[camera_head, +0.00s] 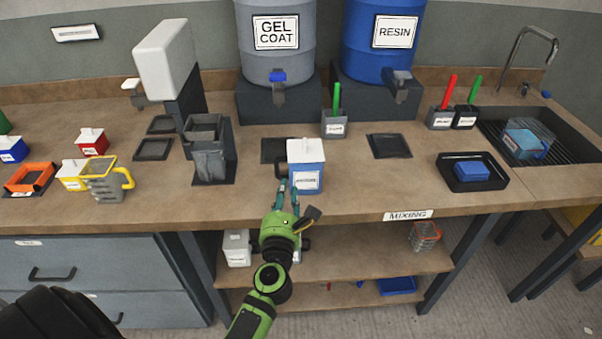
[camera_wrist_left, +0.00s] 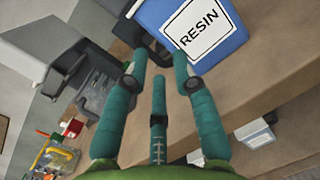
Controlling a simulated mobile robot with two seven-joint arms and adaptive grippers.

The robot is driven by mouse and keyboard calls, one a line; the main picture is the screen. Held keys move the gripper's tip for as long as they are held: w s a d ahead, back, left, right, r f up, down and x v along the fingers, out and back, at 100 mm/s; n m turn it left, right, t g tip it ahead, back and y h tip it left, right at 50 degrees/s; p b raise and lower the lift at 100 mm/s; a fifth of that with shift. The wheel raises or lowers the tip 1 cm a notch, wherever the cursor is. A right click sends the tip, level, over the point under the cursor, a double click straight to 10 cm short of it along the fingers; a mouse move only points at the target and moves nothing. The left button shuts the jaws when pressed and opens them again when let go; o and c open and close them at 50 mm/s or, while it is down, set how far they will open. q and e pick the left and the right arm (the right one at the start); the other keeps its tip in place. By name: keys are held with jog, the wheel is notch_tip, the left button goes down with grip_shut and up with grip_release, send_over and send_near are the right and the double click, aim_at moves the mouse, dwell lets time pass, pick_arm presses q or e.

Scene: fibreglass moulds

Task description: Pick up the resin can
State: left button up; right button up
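The resin can (camera_head: 308,179) is blue with a white lid and a white label, and stands upright near the front edge of the worktop. In the left wrist view the can (camera_wrist_left: 232,52) shows at the top, its label reading RESIN. My left gripper (camera_head: 288,185), green with teal fingers, is at the can's front left side in the head view. My right gripper is not in view.
A blue RESIN drum (camera_head: 378,45) and a grey GEL COAT drum (camera_head: 277,52) stand behind. A grey cup with a green-handled tool (camera_head: 334,124) is behind the can. A black tray with a blue block (camera_head: 472,172) is right.

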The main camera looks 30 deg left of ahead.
pick_arm(q)
jog(key=n, duration=0.1)
jog(key=a+n+g+y, duration=0.1)
jog(key=n, duration=0.1)
jog(key=a+n, duration=0.1)
jog(key=shift+s+r+n+y, duration=0.35)
jog(key=shift+n+y, duration=0.05)
jog(key=shift+w+a+n+g, duration=0.15)
jog(key=shift+n+g, duration=0.15)
jog(key=shift+g, duration=0.1)
jog(key=shift+f+p+x, duration=0.25)
jog(key=shift+x, duration=1.45)
jog(key=shift+f+p+x, duration=0.2)
jog(key=shift+x, duration=1.45)
